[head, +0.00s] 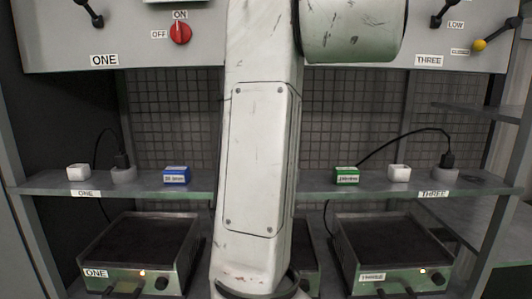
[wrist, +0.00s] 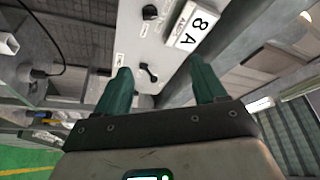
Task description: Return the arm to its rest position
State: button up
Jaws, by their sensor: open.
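My gripper (wrist: 159,92) shows in the wrist view with its two dark green fingers spread apart and nothing between them. Behind the fingers is a pale panel with dark switches and a label reading 8 A. In the head view my white arm stands upright across the middle and hides the centre of the bench. The gripper itself is out of the head view.
A control panel (head: 130,45) with a red knob (head: 180,33) spans the top. A shelf (head: 300,183) below holds a blue block (head: 177,175), a green block (head: 347,175) and white sockets. Hot plates ONE (head: 143,245) and THREE (head: 390,245) stand underneath.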

jog(key=d+f+n+g+y, duration=0.1)
jog(key=d+f+n+g, duration=0.25)
jog(key=f, duration=1.55)
jog(key=d+f+n+g+y, duration=0.2)
jog(key=d+f+n, duration=0.25)
jog(key=f, duration=1.35)
jog(key=s+d+f+n+g, duration=0.25)
jog(key=s+f, duration=0.25)
jog(key=f, duration=0.5)
jog(key=s+d+f+n+g, duration=0.1)
jog(key=s+d+f+g, duration=0.15)
jog(key=s+f, duration=0.45)
jog(key=s+f+n+g+y, duration=0.2)
jog(key=s+f+g, duration=0.1)
jog(key=s+f, duration=0.7)
jog(key=s+f+n+g+y, duration=0.1)
jog(key=s+f+g, duration=0.3)
jog(key=s+f, duration=0.6)
jog(key=s+n, duration=0.1)
jog(key=s, duration=0.6)
jog(key=shift+s+d+f+y, duration=0.2)
jog(key=shift+s+d+y, duration=0.1)
jog(key=shift+d+y, duration=0.1)
jog(key=shift+g, duration=0.25)
jog(key=shift+c, duration=0.5)
